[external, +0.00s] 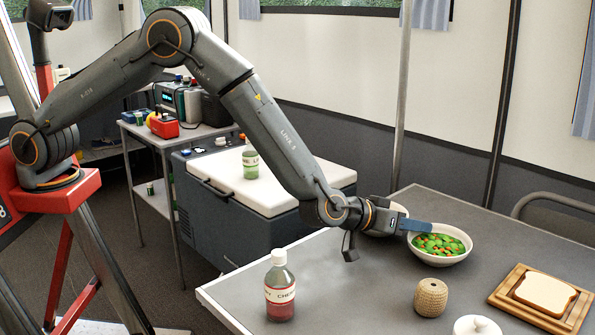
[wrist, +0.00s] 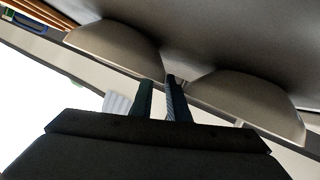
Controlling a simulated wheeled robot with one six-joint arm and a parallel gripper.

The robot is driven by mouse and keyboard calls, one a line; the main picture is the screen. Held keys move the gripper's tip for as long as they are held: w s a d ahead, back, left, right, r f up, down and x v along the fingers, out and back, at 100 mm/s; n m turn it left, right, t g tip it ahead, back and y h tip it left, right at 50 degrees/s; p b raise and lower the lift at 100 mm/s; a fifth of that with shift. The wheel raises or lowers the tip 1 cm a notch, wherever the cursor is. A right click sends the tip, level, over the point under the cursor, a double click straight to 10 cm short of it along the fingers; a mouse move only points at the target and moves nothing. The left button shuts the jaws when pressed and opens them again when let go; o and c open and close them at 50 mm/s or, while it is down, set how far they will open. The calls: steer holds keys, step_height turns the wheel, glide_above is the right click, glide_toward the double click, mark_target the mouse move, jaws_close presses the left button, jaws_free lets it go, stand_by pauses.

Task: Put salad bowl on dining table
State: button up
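The salad bowl (external: 437,259), white with green and red salad, stands upright on the grey dining table (external: 340,268) in the external view. My gripper (external: 429,227) is at its left rim, and a blue finger overlaps that rim in the picture; I cannot tell if they touch. A second pale bowl (external: 384,234) stands just left, partly hidden behind my gripper. In the wrist view, which looks upside down, my gripper (wrist: 160,80) has its two fingers a little apart, with no object visible between them. They lie between two bowls, one left (wrist: 115,45) and one right (wrist: 245,100).
A bottle with red liquid (external: 280,287) stands near the table's left edge. A woven jar (external: 431,297), a white lidded pot (external: 477,325) and a board (external: 507,293) with bread are at the front right. A cooler (external: 270,185) with a green bottle (external: 250,160) stands behind.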

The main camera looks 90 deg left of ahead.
steer(key=shift+r, duration=0.1)
steer(key=shift+r, duration=0.15)
steer(key=v, duration=1.2)
steer(key=shift+d, duration=0.1)
steer(key=s+d+r+m+g+h, duration=0.1)
steer(key=s+d+m+g+h, duration=0.3)
steer(key=s, duration=0.5)
steer(key=s+d+r+m+g+h, duration=0.1)
steer(key=s+d+m+h, duration=0.2)
steer(key=s+d, duration=0.45)
steer(key=s+a+m+g, duration=0.2)
steer(key=s+a+g, duration=0.1)
steer(key=s, duration=1.1)
steer(key=s+a+m+g+y, duration=0.1)
steer(key=s+a+g, duration=0.3)
steer(key=s, duration=1.1)
steer(key=shift+a+m+g, duration=0.3)
steer(key=shift+a+m, duration=0.2)
steer(key=shift+a, duration=0.1)
steer(key=shift+r, duration=0.1)
